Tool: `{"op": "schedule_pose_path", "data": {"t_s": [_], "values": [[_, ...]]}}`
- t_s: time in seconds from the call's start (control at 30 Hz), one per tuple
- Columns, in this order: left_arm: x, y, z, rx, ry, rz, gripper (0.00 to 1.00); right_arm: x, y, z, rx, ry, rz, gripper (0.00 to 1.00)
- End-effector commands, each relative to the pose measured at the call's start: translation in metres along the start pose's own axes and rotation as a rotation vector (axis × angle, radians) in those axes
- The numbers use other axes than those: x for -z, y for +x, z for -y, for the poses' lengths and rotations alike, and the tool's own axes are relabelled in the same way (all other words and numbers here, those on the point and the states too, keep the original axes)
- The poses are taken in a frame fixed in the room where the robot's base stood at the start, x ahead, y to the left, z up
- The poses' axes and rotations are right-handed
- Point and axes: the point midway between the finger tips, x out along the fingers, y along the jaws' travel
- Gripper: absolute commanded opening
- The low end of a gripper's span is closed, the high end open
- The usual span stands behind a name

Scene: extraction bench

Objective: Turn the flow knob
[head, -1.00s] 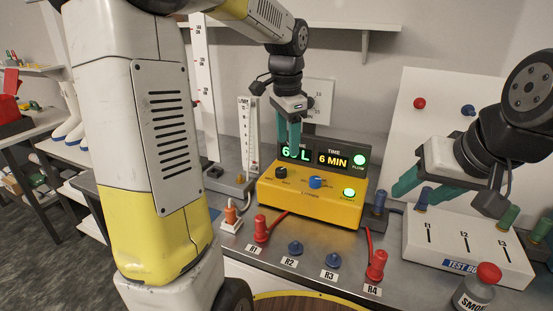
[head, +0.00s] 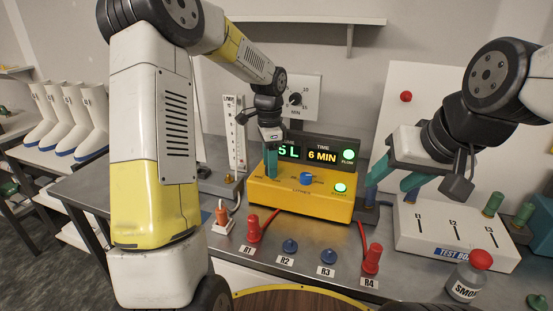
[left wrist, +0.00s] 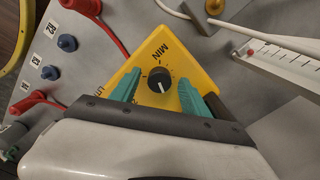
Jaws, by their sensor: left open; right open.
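No knob in view is readably marked as flow. The yellow control box (head: 300,201) has a blue knob (head: 306,179) and a black knob (left wrist: 160,80) beside the letters MIN. My left gripper (head: 271,166) points down over the box's left part and hides the black knob in the head view. In the left wrist view its open teal fingers stand either side of the black knob; I cannot tell whether they touch it. A white flow scale (head: 236,145) with a brass fitting (head: 229,178) stands to the left. My right gripper (head: 393,178) is open and empty at the right.
A display (head: 319,153) behind the box reads 6 MIN, its litre figure partly covered. Red and blue plugs R1 to R4 (head: 290,246) stand in front. A white test board (head: 440,235) and a smoke bottle (head: 467,278) are at the right. A wall dial (head: 296,99) is above.

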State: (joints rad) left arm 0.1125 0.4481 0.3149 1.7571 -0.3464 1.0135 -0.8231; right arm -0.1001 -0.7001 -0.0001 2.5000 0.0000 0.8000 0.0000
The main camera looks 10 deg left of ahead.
Motion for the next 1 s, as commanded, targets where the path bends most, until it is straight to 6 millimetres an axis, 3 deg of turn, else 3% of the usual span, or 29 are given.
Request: {"op": "schedule_pose_path", "data": {"t_s": [0.3, 0.57, 1.0], "values": [[0.0, 0.003, 0.0003, 0.001, -0.001, -0.001, 0.52, 0.0, 0.0, 0.0, 0.0, 0.0, 0.0, 0.52], [-0.0001, 0.0028, 0.0003, 0.001, -0.002, -0.001, 0.01, 0.0, 0.0, 0.0, 0.0, 0.0, 0.0, 0.52], [-0.0003, 0.0027, 0.0001, 0.001, -0.159, -0.001, 0.0, 0.0, 0.0, 0.0, 0.0, 0.0, 0.0, 0.52]]}}
